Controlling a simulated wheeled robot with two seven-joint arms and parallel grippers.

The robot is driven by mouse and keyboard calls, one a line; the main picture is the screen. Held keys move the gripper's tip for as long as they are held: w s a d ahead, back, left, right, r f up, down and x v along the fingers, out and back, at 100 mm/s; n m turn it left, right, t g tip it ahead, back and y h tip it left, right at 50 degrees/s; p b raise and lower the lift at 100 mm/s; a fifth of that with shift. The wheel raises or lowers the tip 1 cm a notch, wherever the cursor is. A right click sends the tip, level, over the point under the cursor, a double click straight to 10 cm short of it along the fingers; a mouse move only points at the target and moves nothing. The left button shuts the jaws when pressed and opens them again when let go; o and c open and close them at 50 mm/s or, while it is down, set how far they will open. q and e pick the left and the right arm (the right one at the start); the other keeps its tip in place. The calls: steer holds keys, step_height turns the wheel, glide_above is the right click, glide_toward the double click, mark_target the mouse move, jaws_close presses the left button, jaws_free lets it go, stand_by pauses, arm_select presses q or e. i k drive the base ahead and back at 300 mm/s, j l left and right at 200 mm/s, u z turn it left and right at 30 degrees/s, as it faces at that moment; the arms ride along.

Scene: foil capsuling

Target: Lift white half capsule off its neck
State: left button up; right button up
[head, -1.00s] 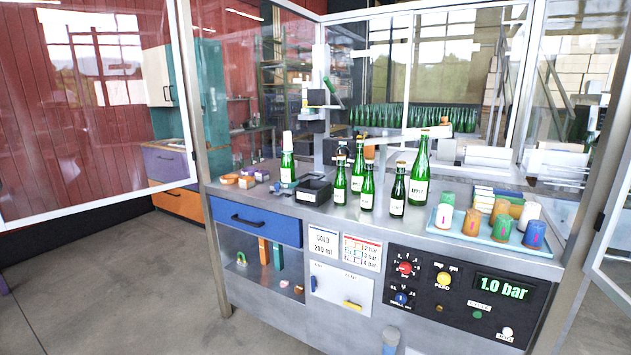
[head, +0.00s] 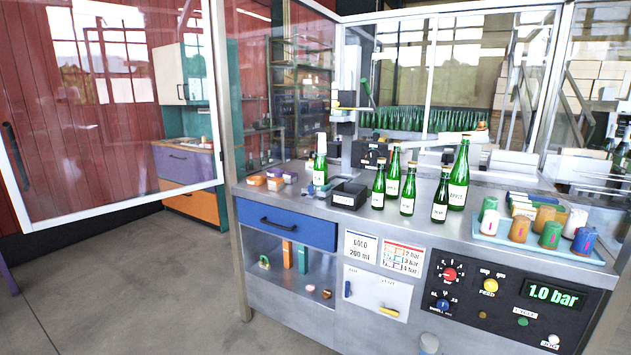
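A white half capsule (head: 321,142) sits on the neck of a green bottle (head: 320,172) at the left of the steel worktop. It stands upright, just left of the dark open box. Neither of my grippers shows in the head view.
Several green bottles (head: 408,189) stand right of the dark box (head: 348,196). A light blue tray (head: 540,249) holds coloured rolls at the right. Small orange and purple blocks (head: 275,184) lie at the left. A glass door (head: 120,190) stands open at left; a blue drawer (head: 287,224) is below the worktop.

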mark_target(321, 145)
steer(key=i+j+z, duration=0.35)
steer(key=i+j, duration=0.3)
steer(key=i, duration=0.25)
steer(key=i+j+z, duration=0.3)
steer(key=i+j, duration=0.5)
